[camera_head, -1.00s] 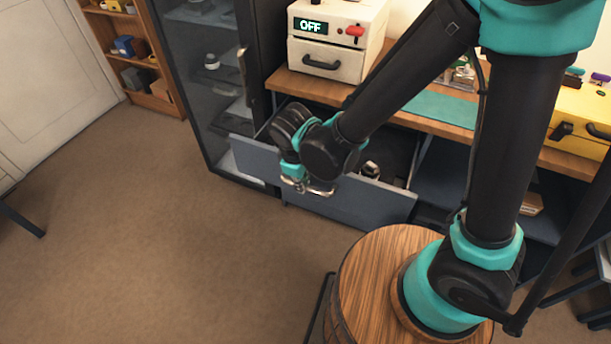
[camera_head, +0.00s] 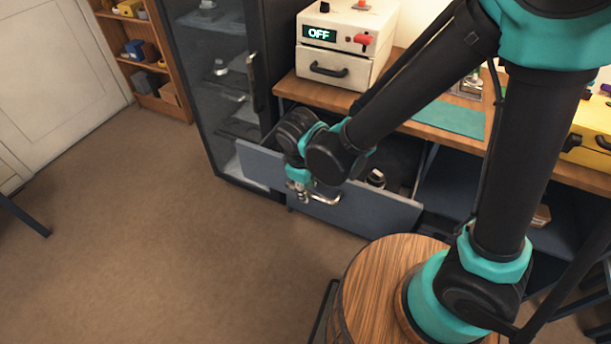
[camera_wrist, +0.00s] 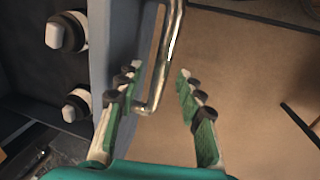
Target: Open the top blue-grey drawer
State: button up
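The blue-grey drawer (camera_head: 375,208) stands pulled out from under the wooden worktop, its inside visible from above. Its front also shows in the wrist view (camera_wrist: 110,30). A metal bar handle (camera_head: 328,198) is on the front. My gripper (camera_head: 298,190) is at the left end of this handle. In the wrist view my gripper (camera_wrist: 158,88) is open, its green-padded fingers apart. The handle (camera_wrist: 166,60) runs into the gap between them, nearer the left finger, and does not look gripped.
Small dark and white parts (camera_wrist: 68,32) lie inside the drawer. A cream box with an OFF display (camera_head: 340,60) stands on the worktop (camera_head: 300,88). A glass-door cabinet (camera_head: 225,90) is left of the drawer. A round wooden top (camera_head: 375,275) is in front.

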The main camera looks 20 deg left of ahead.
notch_tip(320, 180, up, 11)
jog(key=s, duration=0.2)
dwell(0.3)
dwell(0.4)
jog(key=w+d+m, duration=0.1)
jog(key=w+d, duration=0.1)
jog(key=w+d+m, duration=0.1)
jog(key=w+d, duration=0.1)
jog(key=d, duration=0.1)
jog(key=w+d+f+m, duration=0.1)
jog(key=w+d, duration=0.1)
jog(key=w, duration=0.1)
jog(key=shift+d+m, duration=0.25)
jog(key=shift+m, duration=0.05)
jog(key=w+d+f+m+t, duration=0.1)
jog(key=d+m, duration=0.5)
jog(key=d, duration=0.9)
jog(key=w+d+f+m+t, duration=0.1)
jog(key=w+d+f+m, duration=0.2)
jog(key=d+m, duration=0.4)
jog(key=d+f, duration=0.1)
jog(key=d, duration=0.8)
jog(key=shift+w+m, duration=0.2)
jog(key=shift+m, duration=0.1)
